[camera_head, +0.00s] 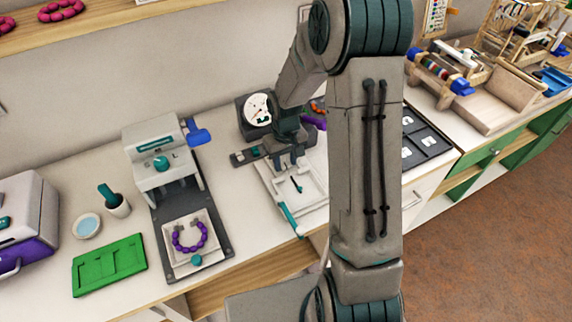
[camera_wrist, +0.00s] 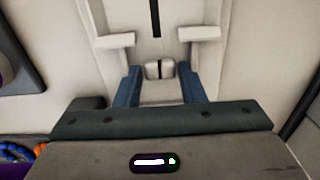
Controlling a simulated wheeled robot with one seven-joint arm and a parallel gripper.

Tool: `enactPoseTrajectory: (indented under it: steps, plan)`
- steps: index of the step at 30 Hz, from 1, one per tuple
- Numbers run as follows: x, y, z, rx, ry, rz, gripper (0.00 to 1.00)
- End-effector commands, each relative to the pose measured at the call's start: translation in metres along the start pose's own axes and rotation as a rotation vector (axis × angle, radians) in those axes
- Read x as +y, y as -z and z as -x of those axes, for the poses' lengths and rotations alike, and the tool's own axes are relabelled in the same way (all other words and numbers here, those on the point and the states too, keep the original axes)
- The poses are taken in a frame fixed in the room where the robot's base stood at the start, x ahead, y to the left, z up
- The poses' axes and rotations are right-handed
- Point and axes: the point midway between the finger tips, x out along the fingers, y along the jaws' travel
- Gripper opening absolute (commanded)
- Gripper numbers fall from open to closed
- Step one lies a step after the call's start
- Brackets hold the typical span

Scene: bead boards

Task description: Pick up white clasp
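A small white piece with a dark slit, which looks like the white clasp (camera_wrist: 159,70), lies between my fingertips in the wrist view. My gripper (camera_wrist: 160,84) is open, with a blue finger on each side of the piece and a gap at both sides. The piece sits on a white board (camera_wrist: 98,18) with two raised white brackets and a dark slot. In the head view my gripper (camera_head: 292,163) is low over this white board (camera_head: 312,195); the clasp cannot be made out there. More white pieces lie in a dark tray (camera_head: 432,150) on the right.
Left of the board stands a white press (camera_head: 152,150) with a purple bead bracelet (camera_head: 189,237) on its dark base. A green board (camera_head: 109,265), a cup (camera_head: 117,206) and a purple-and-white box (camera_head: 30,225) are further left. A round dial (camera_head: 257,108) stands behind my gripper.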

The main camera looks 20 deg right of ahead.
Motion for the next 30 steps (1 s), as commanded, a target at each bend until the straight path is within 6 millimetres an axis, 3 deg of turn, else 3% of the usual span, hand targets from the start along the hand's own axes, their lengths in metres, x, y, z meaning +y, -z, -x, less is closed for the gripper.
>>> enactPoseTrajectory:
  steps: [8, 12, 24, 30]
  plan:
    - [0.000, 0.000, -0.004, 0.001, 0.000, 0.001, 0.36]
    - [0.000, 0.000, -0.004, 0.001, 0.000, 0.001, 0.09]
    - [0.000, 0.000, -0.002, 0.002, 0.000, 0.000, 0.09]
    - [0.001, 0.001, 0.011, 0.005, -0.002, 0.001, 0.09]
